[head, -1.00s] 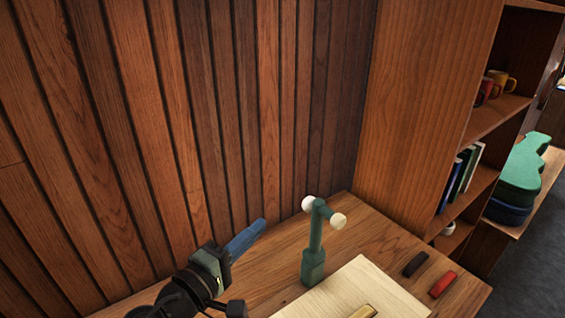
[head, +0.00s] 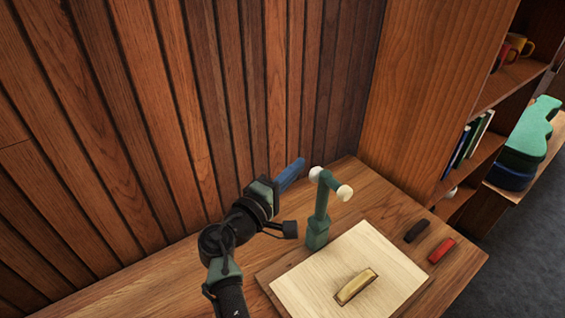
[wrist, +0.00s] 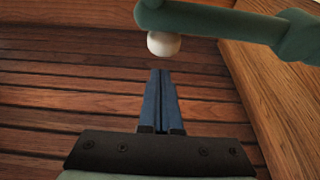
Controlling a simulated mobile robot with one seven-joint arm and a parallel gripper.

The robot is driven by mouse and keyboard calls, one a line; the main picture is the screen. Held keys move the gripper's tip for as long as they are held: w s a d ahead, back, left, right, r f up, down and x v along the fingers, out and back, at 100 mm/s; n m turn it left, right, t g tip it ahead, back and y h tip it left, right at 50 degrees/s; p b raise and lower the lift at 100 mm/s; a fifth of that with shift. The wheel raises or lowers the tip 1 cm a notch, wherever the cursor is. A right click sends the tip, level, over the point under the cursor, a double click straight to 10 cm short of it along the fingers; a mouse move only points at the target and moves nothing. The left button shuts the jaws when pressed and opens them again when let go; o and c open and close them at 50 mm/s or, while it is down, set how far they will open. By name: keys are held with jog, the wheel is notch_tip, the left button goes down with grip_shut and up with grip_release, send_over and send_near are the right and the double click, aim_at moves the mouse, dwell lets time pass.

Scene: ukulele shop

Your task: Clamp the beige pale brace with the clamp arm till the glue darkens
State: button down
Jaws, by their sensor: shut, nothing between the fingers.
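The green clamp arm (head: 328,183) stands upright at the back edge of a pale board (head: 300,277), with one white knob (head: 315,174) at its left end and another white tip (head: 345,192) at its right end. A small beige brace (head: 356,287) lies on the board, clear of the clamp's white tip. My gripper (head: 300,163), with blue fingers, is shut and empty, just left of the near white knob. In the wrist view the fingertips (wrist: 161,72) point at the white knob (wrist: 164,44), with a small apparent gap. Glue colour is unclear.
A dark block (head: 417,231) and a red block (head: 442,250) lie right of the board on the wooden bench (head: 190,262). A plank wall (head: 200,120) rises close behind my gripper. A shelf (head: 470,110) with mugs and books stands at the right.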

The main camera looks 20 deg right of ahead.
jog(key=shift+s+d+p, duration=0.25)
jog(key=shift+s+p, duration=0.05)
jog(key=shift+s, duration=0.5)
jog(key=shift+s, duration=0.1)
